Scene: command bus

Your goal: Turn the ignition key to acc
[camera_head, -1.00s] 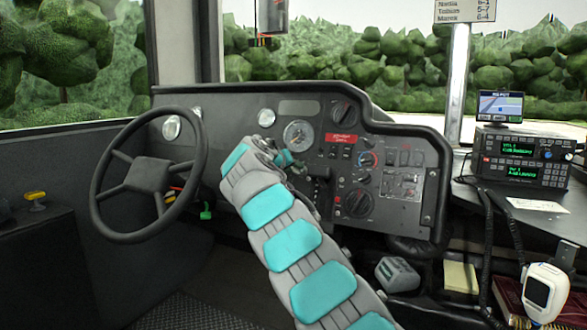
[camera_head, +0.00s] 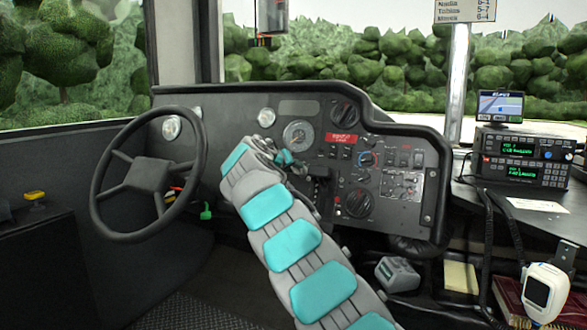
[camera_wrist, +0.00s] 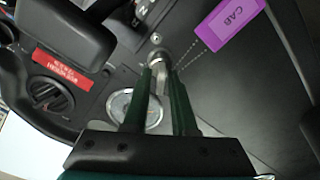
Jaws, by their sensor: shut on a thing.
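In the wrist view, the two dark green fingers of my gripper (camera_wrist: 162,78) reach to a small silver ignition key and lock (camera_wrist: 157,57) on the dark dashboard. The fingers are closed on the key, whose head is mostly hidden between them. A purple tag (camera_wrist: 228,19) marked CAB hangs from it by a thin bead chain. In the head view my gripper (camera_head: 289,161) is against the dashboard, right of the steering wheel, and my arm hides the key. Its turn position and any acc mark are not readable.
The steering wheel (camera_head: 148,175) stands left of my arm. A gauge (camera_head: 298,134), a red label (camera_head: 341,138) and several knobs lie near the gripper. A dark box-like part (camera_wrist: 65,30) shows close by in the wrist view. Radios (camera_head: 525,157) stand at the right.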

